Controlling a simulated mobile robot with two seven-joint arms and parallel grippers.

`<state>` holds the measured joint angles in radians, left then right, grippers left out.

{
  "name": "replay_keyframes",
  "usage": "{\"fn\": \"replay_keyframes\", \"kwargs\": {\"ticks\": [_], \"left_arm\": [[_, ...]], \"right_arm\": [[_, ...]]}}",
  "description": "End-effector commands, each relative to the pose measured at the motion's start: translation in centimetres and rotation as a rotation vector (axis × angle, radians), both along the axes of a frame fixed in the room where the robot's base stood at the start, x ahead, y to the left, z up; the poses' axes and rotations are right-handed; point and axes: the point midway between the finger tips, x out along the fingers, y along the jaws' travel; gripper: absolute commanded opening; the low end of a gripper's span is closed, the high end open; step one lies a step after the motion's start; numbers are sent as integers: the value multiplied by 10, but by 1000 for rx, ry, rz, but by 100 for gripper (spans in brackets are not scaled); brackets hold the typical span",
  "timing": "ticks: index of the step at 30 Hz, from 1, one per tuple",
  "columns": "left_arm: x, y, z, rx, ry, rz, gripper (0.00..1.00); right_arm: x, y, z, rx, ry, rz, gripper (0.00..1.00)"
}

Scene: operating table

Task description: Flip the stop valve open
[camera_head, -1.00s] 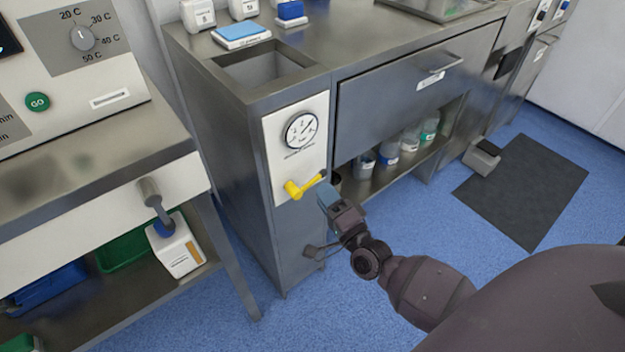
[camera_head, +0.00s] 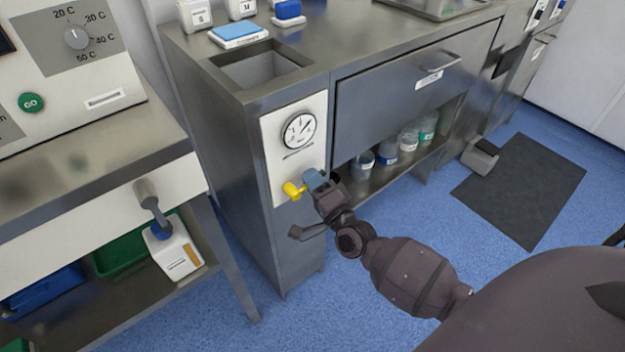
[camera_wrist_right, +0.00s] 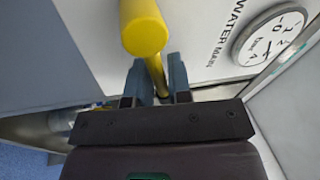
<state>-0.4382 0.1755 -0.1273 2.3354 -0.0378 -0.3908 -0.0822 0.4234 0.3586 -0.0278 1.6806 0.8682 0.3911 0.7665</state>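The stop valve is yellow, with a round hub (camera_head: 292,190) on the white gauge panel (camera_head: 268,165) at the front of the steel cabinet. My right gripper (camera_head: 312,180) is at its lever, just right of the hub, and hides most of the lever in the head view. In the right wrist view the hub (camera_wrist_right: 144,32) is large at the top. The lever (camera_wrist_right: 157,75) runs down from it between the two fingers of my right gripper (camera_wrist_right: 157,82). Whether the fingers press on the lever is unclear. My left gripper is in neither view.
A round pressure gauge (camera_head: 299,131) is above the valve. A drawer (camera_head: 400,85) and a shelf of bottles (camera_head: 387,152) are to the right. A bench with a white bottle (camera_head: 174,250) under it stands at left. Blue floor (camera_head: 240,335) lies open in front.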

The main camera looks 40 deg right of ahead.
Motion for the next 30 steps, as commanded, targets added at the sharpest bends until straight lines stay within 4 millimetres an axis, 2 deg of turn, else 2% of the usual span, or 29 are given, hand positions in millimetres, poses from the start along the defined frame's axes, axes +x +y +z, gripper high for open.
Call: {"fn": "replay_keyframes", "kwargs": {"ticks": [8, 18, 27, 28, 30], "left_arm": [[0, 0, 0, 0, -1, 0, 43], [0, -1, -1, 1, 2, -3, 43], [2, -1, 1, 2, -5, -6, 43], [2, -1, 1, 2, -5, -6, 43], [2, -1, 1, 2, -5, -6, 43]], "right_arm": [[0, 0, 0, 4, 1, 0, 0], [0, -1, -13, 238, 10, 0, 0], [0, -1, -14, 256, 11, 0, 0], [0, -1, -14, 256, 11, 0, 20], [0, -1, -14, 255, 11, 0, 30]]}}
